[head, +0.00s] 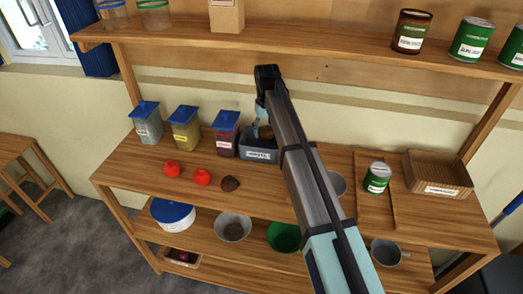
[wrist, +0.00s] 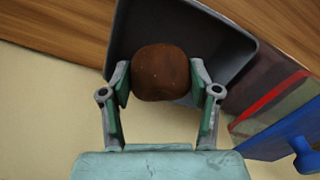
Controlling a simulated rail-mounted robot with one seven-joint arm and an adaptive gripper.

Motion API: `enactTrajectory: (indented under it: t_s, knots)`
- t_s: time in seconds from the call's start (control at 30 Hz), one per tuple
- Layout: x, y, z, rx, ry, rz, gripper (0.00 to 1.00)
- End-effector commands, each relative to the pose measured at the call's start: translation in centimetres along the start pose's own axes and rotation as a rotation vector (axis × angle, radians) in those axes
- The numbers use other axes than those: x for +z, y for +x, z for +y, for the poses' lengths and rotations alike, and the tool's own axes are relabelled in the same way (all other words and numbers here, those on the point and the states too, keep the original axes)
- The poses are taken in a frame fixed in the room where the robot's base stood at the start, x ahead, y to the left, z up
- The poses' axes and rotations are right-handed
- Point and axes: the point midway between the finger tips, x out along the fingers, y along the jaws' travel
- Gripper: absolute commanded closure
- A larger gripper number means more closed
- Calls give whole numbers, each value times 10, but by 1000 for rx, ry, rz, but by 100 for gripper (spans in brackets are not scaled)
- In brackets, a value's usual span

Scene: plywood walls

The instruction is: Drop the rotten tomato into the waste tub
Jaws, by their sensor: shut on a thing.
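The rotten tomato (wrist: 161,73) is brown and round. My gripper (wrist: 160,82) is shut on it, with one finger on each side. The grey waste tub (head: 260,155) stands on the middle shelf board with a white label on its front. In the wrist view the tub's dark inside (wrist: 215,45) lies behind the tomato. In the head view a brown part of the tomato (head: 265,132) shows at the tub's opening, partly hidden by my arm. I cannot tell how far it is above or inside the rim.
Lidded containers (head: 185,133) stand left of the tub. Two red tomatoes (head: 202,177) and a dark brown lump (head: 231,184) lie in front. A green can (head: 377,178) and a wicker basket (head: 438,176) stand right. An upper shelf (head: 300,43) with cans runs above.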

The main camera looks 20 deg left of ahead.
Motion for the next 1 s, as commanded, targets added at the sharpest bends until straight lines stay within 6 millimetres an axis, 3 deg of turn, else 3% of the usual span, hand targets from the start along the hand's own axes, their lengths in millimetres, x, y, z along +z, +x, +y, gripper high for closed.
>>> enactTrajectory:
  t_s: [0.1, 0.4, 0.43, 0.5, 1.0]
  knots:
    - [0, 9, 0, 0, 0, 1, 58]
    - [0, 10, 0, 0, 0, 1, 58]
    - [0, 10, 0, 0, 0, 1, 35]
    - [0, 10, 0, 0, 0, 1, 10]
    - [0, 3, 0, 0, 0, 1, 9]
